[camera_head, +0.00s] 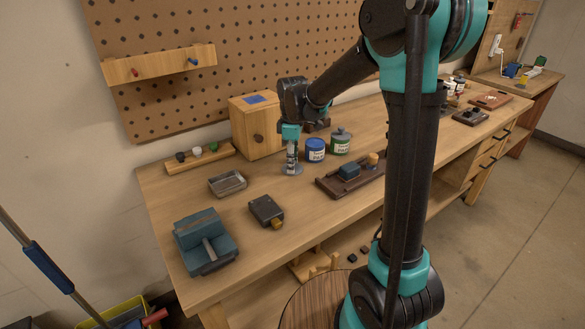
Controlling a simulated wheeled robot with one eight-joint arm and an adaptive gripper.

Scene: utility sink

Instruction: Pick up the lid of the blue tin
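The blue tin (315,151) stands upright on the workbench, with a pale label on its front. No knob shows on its top. Left of it, a flat round grey-blue piece (292,170), which looks like a lid, is at bench level. My gripper (291,163) points straight down over this round piece, with its fingertips at the middle of it. The fingers are small here and I cannot tell whether they are closed on it. The gripper is beside the blue tin, not over it.
A green tin (341,142) with a knobbed lid stands right of the blue tin. A wooden box (257,128) is behind. A dark tray (335,188) with blocks lies in front right. A metal tray (227,184) and a dark box (266,210) lie left. Bench surface between them is clear.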

